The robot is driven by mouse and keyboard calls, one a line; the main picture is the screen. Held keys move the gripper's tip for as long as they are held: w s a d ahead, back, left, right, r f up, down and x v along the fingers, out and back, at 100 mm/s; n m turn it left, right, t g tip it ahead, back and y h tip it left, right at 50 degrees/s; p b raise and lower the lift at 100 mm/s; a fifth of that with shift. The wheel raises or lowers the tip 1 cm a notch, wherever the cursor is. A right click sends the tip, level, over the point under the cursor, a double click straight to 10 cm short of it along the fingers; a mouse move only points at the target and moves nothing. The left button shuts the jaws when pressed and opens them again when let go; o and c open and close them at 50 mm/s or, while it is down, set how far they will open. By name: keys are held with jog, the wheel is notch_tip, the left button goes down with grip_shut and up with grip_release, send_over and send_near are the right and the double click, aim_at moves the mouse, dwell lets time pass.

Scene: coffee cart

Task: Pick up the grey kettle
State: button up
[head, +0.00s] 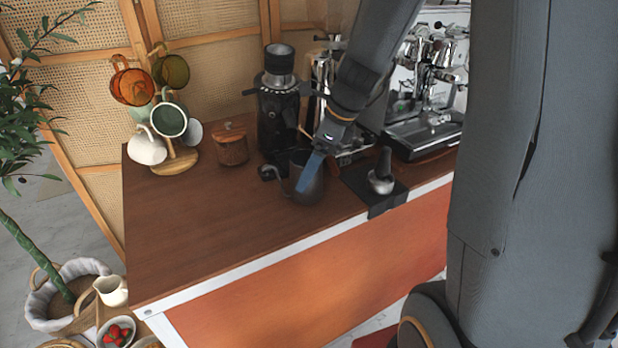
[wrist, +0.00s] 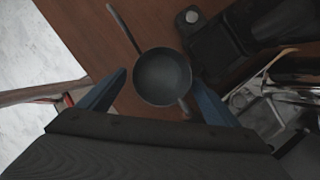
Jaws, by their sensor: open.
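The grey kettle (head: 315,188) stands upright on the brown counter, in front of the black grinder. In the wrist view the kettle (wrist: 162,77) is seen from above as a round dark shape, with a long thin part reaching to the upper left and a shorter one to the lower right. My gripper (head: 309,174) points down at the kettle, and one blue finger shows in front of its body. In the wrist view my gripper (wrist: 160,80) is open, with one blue finger on each side of the kettle. I cannot tell whether either finger touches it.
A black grinder (head: 277,125) stands close behind the kettle. A tamper (head: 381,178) on a black mat (head: 390,205) is to its right, and an espresso machine (head: 425,132) is beyond. A wooden canister (head: 231,147) and a mug tree (head: 178,160) stand left. The front-left counter (head: 200,235) is clear.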

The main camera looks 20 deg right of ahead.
jog(key=shift+x, duration=1.1)
jog(key=c, duration=1.5)
